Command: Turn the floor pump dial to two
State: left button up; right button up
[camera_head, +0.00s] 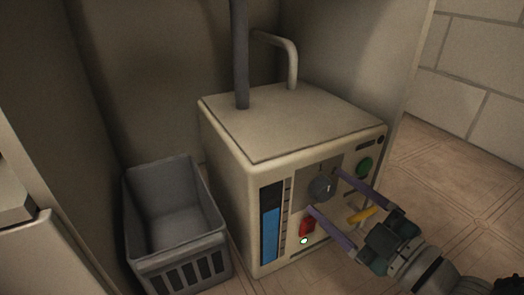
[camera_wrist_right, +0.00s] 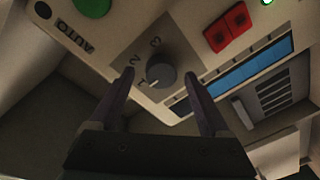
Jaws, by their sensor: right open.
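The floor pump (camera_head: 290,125) is a cream box with a control panel on its front. Its round grey dial (camera_head: 321,188) sits on a darker plate; the dial (camera_wrist_right: 161,76) also shows in the right wrist view, with marks 1, 2 and 3 around it. The dial's white pointer mark appears to face the 1. My right gripper (camera_head: 327,190) is open, its two fingers reaching to either side of the dial. In the right wrist view the gripper (camera_wrist_right: 160,78) shows gaps between each finger and the dial. My left gripper is not in view.
The panel also has a green button (camera_head: 365,167), a red rocker switch (camera_head: 306,228), a yellow lever (camera_head: 362,214) and a blue level window (camera_head: 270,233). A grey basket (camera_head: 140,262) stands left of the pump. A pipe (camera_head: 241,55) rises from the top.

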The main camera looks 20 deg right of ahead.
jog(key=shift+w+a, duration=0.1)
jog(key=shift+w, duration=0.2)
jog(key=shift+s, duration=0.1)
grip_shut()
dwell(0.4)
